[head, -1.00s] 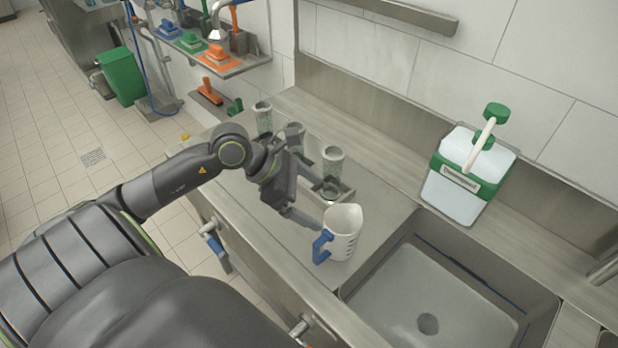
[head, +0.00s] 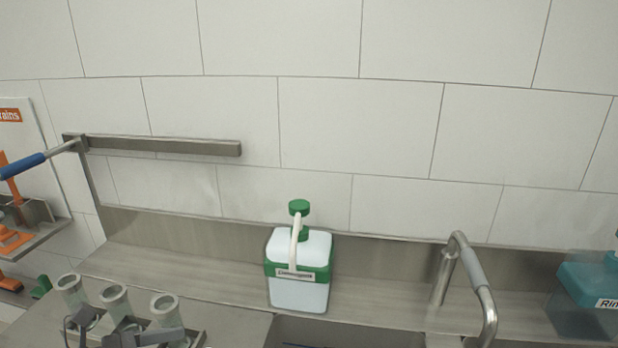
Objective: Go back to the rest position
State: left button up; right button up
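My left gripper (head: 120,330) shows only in part at the bottom left of the head view, at the front of the glass cups. Its two dark fingers are spread apart, with nothing seen held between them. Three clear glass cups stand in a row there: a left cup (head: 70,286), a middle cup (head: 115,297) and a right cup (head: 165,305). Their lower parts are hidden or cut off. My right gripper is not in view.
A white and green disinfectant dispenser (head: 298,272) stands on the steel counter ledge. A bent metal tap (head: 472,270) is to its right, and a teal container (head: 588,300) is at the far right. A metal wall bar (head: 165,146) and orange tools (head: 12,238) are at left.

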pick_arm(q)
jog(key=w+a+r+n+t+y, duration=0.1)
jog(key=a+r+n+t+y, duration=0.2)
jog(key=n+t, duration=0.45)
jog(key=w+a+r+n+t+y, duration=0.15)
jog(key=r+n+t, duration=0.35)
jog(key=n, duration=0.5)
jog(key=s+a+f+n+g+y, duration=0.3)
jog(key=a+f+n+y, duration=0.3)
jog(key=n, duration=0.4)
jog(key=s+a+f+n+g+y, duration=0.25)
jog(key=a+f+n+y, duration=0.3)
jog(key=n+y, duration=0.35)
jog(key=s+d+f+n+g+h, duration=0.35)
jog(key=s+f+g, duration=0.25)
jog(key=s+f, duration=0.2)
jog(key=s+d+f+n+g+h, duration=0.2)
jog(key=s+d+f+n+g, duration=0.3)
jog(key=s+f, duration=0.3)
notch_tip(320, 180, down, 27)
jog(key=a+g+b, duration=0.2)
jog(key=s+d+f+g+b, duration=0.1)
jog(key=s+f, duration=1.3)
jog(key=f, duration=0.2)
jog(key=shift+s+d+f+m+h, duration=0.25)
jog(key=shift+d+f+m+h, duration=0.05)
jog(key=shift+d+m+h, duration=0.1)
